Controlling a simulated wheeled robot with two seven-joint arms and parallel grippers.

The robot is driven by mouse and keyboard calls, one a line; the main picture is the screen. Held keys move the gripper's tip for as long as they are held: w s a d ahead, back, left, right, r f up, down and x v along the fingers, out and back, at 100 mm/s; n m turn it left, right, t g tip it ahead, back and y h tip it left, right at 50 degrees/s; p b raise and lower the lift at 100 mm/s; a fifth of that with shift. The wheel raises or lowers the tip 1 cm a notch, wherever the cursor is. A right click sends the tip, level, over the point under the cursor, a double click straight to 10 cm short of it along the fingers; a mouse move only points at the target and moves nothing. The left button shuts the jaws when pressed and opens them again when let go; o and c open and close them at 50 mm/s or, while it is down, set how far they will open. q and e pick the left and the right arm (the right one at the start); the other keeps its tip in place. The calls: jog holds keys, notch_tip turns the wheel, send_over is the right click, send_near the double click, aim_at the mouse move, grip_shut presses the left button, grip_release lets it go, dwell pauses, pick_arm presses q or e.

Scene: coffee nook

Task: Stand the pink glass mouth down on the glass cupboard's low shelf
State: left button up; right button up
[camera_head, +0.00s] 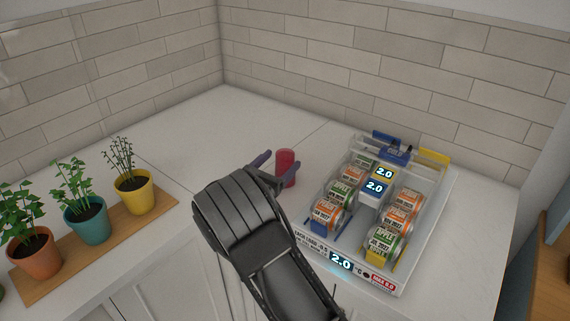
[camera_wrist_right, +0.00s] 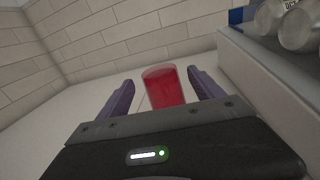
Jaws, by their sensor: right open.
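The pink glass (camera_head: 285,167) stands upright on the white counter, left of the can rack. My right gripper (camera_head: 272,168) is open beside it, with its purple fingers near the glass. In the right wrist view the glass (camera_wrist_right: 164,86) shows between the two spread fingers of the gripper (camera_wrist_right: 161,98). Whether the fingers touch it I cannot tell. The glass cupboard is not in view. My left gripper is not in view.
A rack of cans (camera_head: 335,249) with digital displays stands close to the right of the glass. Several potted plants sit on a wooden board (camera_head: 108,237) at the left. The counter behind the glass (camera_head: 230,115) is clear up to the tiled wall.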

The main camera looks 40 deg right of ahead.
jog(key=x, duration=0.3)
jog(key=shift+d+p, duration=0.2)
jog(key=shift+p, duration=0.1)
jog(key=shift+c, duration=0.6)
grip_shut()
dwell(0.3)
jog(key=shift+r, duration=0.1)
notch_tip(320, 180, up, 10)
jog(key=shift+f+b, duration=0.1)
jog(key=shift+b, duration=0.65)
